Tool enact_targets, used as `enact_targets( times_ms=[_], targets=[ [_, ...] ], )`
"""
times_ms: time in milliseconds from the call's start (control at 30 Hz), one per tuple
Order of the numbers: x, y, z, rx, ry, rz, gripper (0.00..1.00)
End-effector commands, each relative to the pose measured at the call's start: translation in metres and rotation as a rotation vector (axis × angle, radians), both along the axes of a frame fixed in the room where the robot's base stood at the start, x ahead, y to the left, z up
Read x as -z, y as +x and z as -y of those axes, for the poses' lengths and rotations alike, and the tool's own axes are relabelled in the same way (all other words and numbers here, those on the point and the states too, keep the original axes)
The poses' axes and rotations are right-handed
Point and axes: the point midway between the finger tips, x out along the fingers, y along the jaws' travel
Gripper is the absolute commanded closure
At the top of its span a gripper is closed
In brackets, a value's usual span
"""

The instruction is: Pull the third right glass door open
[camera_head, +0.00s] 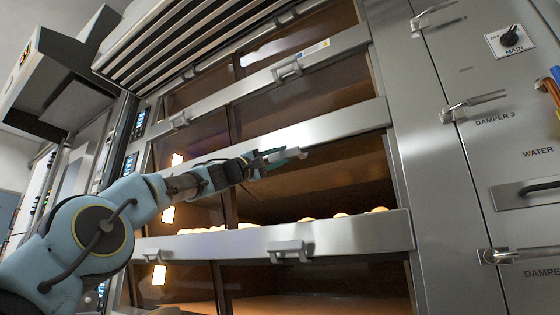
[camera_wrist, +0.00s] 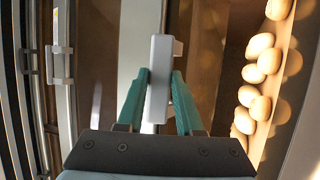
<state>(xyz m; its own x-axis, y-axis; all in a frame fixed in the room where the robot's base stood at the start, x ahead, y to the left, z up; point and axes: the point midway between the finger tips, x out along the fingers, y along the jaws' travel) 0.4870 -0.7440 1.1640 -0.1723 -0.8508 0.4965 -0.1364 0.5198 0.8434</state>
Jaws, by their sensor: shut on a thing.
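My gripper (camera_head: 284,156) is at the front of the deck oven, in the middle of the head view. Its teal fingers are shut on a pale grey door handle (camera_wrist: 159,80), one finger on each side in the wrist view. The handle is at the wide steel rail (camera_head: 325,131) above a brown, warm-lit right-hand deck opening (camera_head: 325,186). Round rolls (camera_wrist: 257,45) show in that deck; they also lie along its lower edge in the head view (camera_head: 341,215). I cannot tell how far the glass door stands from the frame.
Another steel rail with a handle (camera_head: 288,251) runs below, and one with a handle (camera_head: 287,70) above. A steel panel with damper levers (camera_head: 474,105) and a main switch (camera_head: 509,37) stands to the right. A slatted hood (camera_head: 195,42) overhangs at the upper left.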

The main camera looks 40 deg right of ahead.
Motion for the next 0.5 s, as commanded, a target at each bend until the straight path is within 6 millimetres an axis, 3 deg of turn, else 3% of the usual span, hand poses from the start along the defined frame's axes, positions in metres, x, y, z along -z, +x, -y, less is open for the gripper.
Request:
enact_targets(
  times_ms=[400,433,500],
  targets=[
    [0.001,0.0009,0.0007,-0.001,-0.004,0.001,1.0],
    [0.0009,0.0008,0.0007,-0.001,-0.004,0.001,0.64],
    [0.0008,0.0008,0.0006,-0.001,-0.004,0.001,0.56]
  ],
)
